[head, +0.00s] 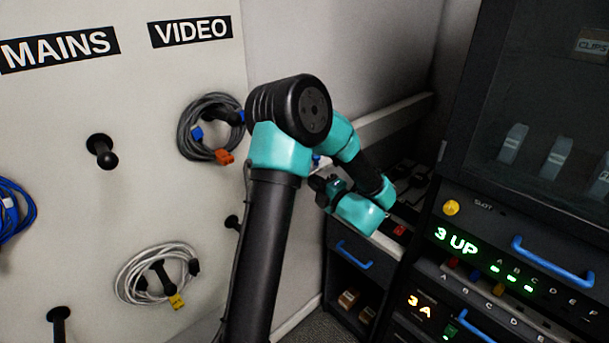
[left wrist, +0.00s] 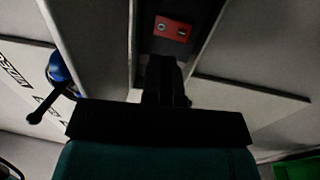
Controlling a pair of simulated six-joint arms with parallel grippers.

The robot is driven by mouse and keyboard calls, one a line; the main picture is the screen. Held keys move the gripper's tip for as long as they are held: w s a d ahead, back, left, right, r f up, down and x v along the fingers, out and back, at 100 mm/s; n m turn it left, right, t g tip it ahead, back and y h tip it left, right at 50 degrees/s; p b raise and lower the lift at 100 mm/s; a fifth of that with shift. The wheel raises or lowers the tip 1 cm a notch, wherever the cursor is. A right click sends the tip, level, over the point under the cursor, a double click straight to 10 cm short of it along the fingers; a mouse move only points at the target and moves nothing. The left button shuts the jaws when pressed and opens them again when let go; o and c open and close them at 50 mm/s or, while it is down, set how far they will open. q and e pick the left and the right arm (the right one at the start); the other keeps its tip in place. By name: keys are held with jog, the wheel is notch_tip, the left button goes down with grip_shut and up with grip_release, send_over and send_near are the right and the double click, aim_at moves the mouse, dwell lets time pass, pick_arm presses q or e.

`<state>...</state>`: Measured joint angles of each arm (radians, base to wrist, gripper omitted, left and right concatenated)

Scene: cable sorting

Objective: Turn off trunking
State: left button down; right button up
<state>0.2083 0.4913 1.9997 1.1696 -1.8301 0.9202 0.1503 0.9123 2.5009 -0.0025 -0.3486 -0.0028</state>
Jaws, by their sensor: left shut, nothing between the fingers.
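A pale trunking rail (head: 395,117) runs along the wall behind my left arm in the head view. The arm hides part of the trunking in the head view. My right gripper is not in view.
A grey cable coil (head: 190,125) and a white cable coil (head: 140,285) hang on pegs on the left board. A rack (head: 480,235) with blue handles and lit displays stands at right. A drawer unit (head: 355,270) is below the arm.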

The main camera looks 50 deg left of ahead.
pick_arm(q)
jog(key=d+f, duration=0.1)
jog(key=d, duration=0.9)
jog(key=shift+w, duration=0.2)
jog(key=w+d+f+m+t+h, duration=0.25)
jog(key=f+m+h, duration=0.25)
jog(key=f+m, duration=0.25)
jog(key=w+d+f+m+t+h, duration=0.2)
jog(key=d+f+m+t+h, duration=0.15)
jog(key=f+m, duration=0.35)
jog(key=w+d+f+m+t+h, duration=0.2)
jog(key=f+m+t+h, duration=0.3)
jog(key=f, duration=0.4)
jog(key=s+d+f+m+g+h, duration=0.4)
jog(key=s+d+f+m+h, duration=0.1)
jog(key=s+d+f+m, duration=0.1)
jog(key=s+d+f+m+g+h, duration=0.4)
jog(key=s+d+f+m+g, duration=0.1)
jog(key=s+m, duration=0.4)
jog(key=shift+s+d+f+g+h, duration=0.35)
jog(key=shift+s+d+f, duration=0.4)
jog(key=shift+s, duration=0.5)
